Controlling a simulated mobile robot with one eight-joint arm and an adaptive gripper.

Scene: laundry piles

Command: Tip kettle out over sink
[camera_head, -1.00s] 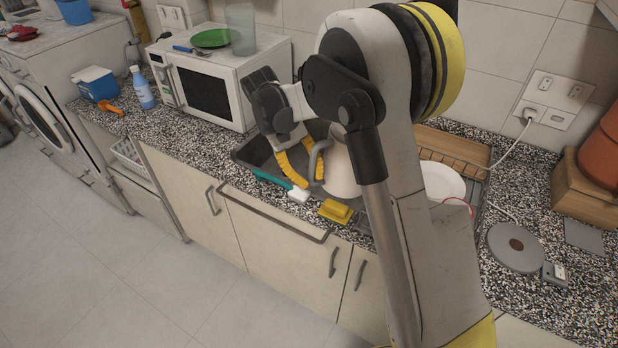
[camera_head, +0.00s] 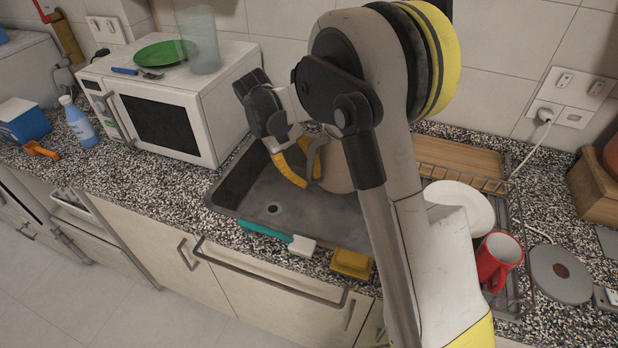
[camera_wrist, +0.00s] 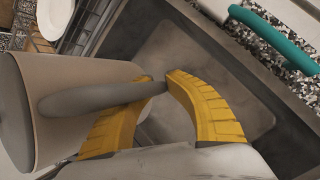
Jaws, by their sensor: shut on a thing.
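The kettle (camera_head: 335,168) is a beige body with a grey handle, partly hidden behind my arm in the head view. My gripper (camera_head: 305,172) has yellow fingers closed around the handle. In the wrist view the kettle (camera_wrist: 45,125) fills the left side, and its handle (camera_wrist: 85,98) runs between the fingers of my gripper (camera_wrist: 166,82). The dark grey sink (camera_head: 228,192) lies below, with its drain visible; the kettle appears above its right part. The spout and any contents are hidden, and I cannot tell how far the kettle is tilted.
A teal-and-white brush (camera_head: 264,232) and yellow sponge (camera_head: 352,264) lie along the sink's front edge. A microwave (camera_head: 180,105) stands left. A white plate (camera_head: 458,205) and red mug (camera_head: 497,260) are on the drainer at right. The basin's left part is clear.

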